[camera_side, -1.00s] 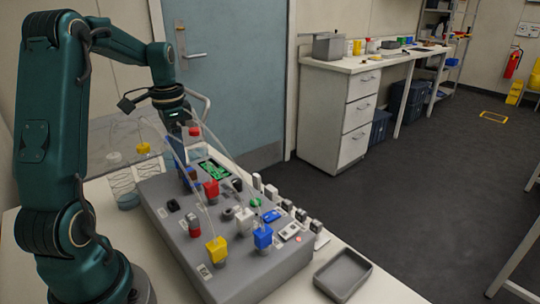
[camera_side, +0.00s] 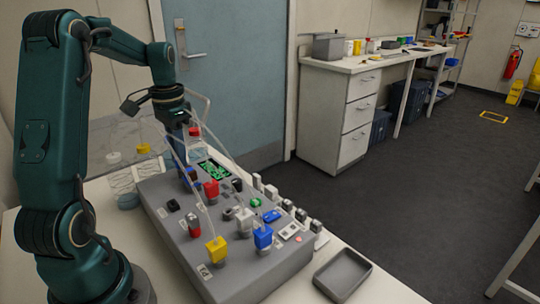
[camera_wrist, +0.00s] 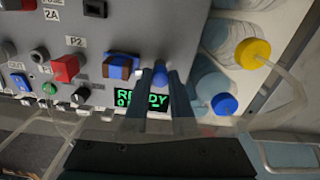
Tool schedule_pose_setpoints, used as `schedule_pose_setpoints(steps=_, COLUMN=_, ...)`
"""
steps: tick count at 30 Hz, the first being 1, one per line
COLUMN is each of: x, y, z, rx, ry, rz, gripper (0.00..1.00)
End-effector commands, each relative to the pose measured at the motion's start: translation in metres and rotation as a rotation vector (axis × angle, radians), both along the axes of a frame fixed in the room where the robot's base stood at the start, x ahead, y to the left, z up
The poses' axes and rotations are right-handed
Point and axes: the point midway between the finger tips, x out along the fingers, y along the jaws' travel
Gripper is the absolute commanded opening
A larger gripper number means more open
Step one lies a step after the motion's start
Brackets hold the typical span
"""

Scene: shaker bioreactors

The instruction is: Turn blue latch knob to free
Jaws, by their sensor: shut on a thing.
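The blue latch knob (camera_wrist: 160,68) shows as a small bright blue patch between my fingertips in the wrist view, beside the green READY display. My gripper (camera_wrist: 161,80) is shut on it, and the fingers hide most of its shape, so I cannot tell which way it points. In the side view my gripper (camera_side: 190,165) reaches down to the far end of the grey console (camera_side: 232,272). A blue block with a brown middle (camera_wrist: 122,66) sits just left of the fingers in the wrist view.
Vessels with a yellow cap (camera_wrist: 252,53) and a blue cap (camera_wrist: 224,104) stand close beside the console. Clear tubes arch over it. Red (camera_side: 211,189), yellow (camera_side: 216,249) and blue (camera_side: 263,237) blocks stand on it. An empty grey tray (camera_side: 343,274) lies at the front.

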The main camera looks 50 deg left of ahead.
Motion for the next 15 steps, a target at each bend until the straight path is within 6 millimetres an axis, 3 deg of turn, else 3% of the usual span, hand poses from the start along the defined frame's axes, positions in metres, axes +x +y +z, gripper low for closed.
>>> schedule_pose_setpoints(steps=15, x=-0.0004, y=0.0002, z=0.0008, rx=0.000, ry=0.001, rz=0.487, gripper=0.00)
